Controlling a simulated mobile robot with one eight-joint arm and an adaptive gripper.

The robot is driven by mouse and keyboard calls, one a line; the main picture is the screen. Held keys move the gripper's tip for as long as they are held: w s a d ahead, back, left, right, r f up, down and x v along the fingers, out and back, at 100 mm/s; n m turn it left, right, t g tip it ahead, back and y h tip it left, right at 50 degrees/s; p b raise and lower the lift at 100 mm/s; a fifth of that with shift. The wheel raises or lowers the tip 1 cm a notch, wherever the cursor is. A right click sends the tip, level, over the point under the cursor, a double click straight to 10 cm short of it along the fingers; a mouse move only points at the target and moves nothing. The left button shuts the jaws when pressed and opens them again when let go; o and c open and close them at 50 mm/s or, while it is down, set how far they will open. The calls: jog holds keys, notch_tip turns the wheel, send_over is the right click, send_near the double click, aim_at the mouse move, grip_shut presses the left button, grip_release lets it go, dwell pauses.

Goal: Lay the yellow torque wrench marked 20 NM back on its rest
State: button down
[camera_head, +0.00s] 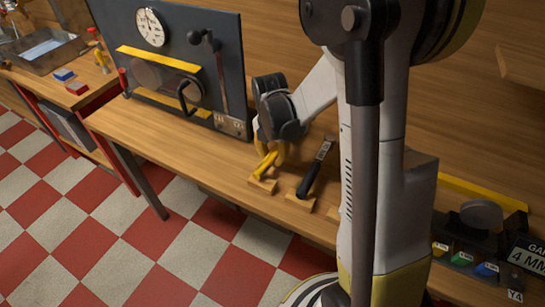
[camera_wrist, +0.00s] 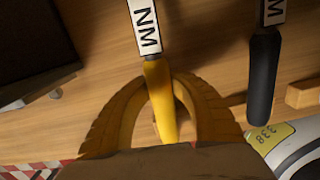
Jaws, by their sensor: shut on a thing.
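The yellow torque wrench (camera_wrist: 160,90) is between the curved yellow fingers of my gripper (camera_wrist: 163,80), which is shut on its handle. Its white label shows only "NM" in the wrist view; the number is out of frame. In the head view the wrench's yellow handle (camera_head: 264,168) shows below my gripper (camera_head: 272,153), just over a small wooden rest block (camera_head: 263,186) near the bench's front edge. I cannot tell whether the handle touches the block. The wrench's far end is hidden behind my gripper and wrist in the head view.
A black-handled wrench (camera_head: 312,178) lies just right, on its own wooden block (camera_head: 300,202); it also shows in the wrist view (camera_wrist: 263,75). A dark panel with a dial gauge (camera_head: 150,27) stands at the left. Small labelled bins (camera_head: 463,257) are at the right.

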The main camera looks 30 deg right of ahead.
jog(key=c, duration=1.1)
grip_release()
